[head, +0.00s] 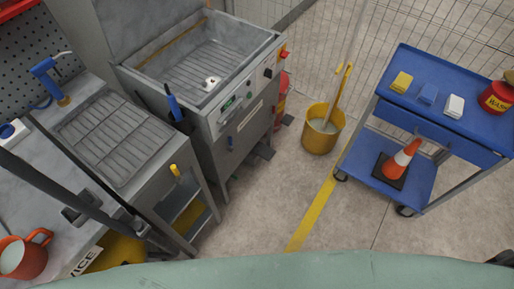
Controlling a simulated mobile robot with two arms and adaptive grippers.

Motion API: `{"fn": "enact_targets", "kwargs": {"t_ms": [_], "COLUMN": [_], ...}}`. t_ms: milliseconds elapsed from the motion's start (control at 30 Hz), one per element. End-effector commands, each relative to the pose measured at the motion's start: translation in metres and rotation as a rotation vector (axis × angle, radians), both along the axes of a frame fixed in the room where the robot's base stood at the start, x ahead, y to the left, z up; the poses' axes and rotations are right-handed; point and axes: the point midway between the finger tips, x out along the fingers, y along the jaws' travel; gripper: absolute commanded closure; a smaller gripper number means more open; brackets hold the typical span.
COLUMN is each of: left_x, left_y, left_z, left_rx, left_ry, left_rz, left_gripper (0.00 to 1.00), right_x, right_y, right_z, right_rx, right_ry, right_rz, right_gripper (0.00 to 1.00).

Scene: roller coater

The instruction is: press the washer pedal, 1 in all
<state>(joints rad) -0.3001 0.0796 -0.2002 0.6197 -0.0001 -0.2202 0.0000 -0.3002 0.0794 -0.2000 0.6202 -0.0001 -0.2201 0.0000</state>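The washer (228,115) is a grey metal cabinet with an open ribbed basin, its lid raised, and controls on its front panel. At the foot of its front, a small dark flat piece (265,152) sits low by the floor; it looks like the pedal, but it is too small to be sure. Neither of my grippers can be made out. Nothing is seen touching the dark pieces.
A yellow mop bucket (322,130) stands right of the washer. A blue cart (440,85) with an orange cone (401,160) on its lower shelf stands farther right. A grey sink bench (108,135) is at left, crossed by dark bars.

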Motion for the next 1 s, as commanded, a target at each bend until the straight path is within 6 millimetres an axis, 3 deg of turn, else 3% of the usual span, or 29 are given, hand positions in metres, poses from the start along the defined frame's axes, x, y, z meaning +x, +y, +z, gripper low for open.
{"fn": "enact_targets", "kwargs": {"t_ms": [400,1000], "left_x": [0.0001,0.0004], "left_y": [0.0002,0.0002], "left_z": [0.0,0.0], "left_rx": [0.0,0.0], "left_ry": [0.0,-0.001], "left_rz": [0.0,0.0], "left_gripper": [1.0,1.0], "right_x": [0.0,0.0], "right_y": [-0.0002,-0.0002], "right_z": [0.0,0.0], "right_rx": [0.0,0.0], "right_ry": [0.0,0.0], "right_rz": [0.0,0.0], "right_gripper": [1.0,1.0]}}
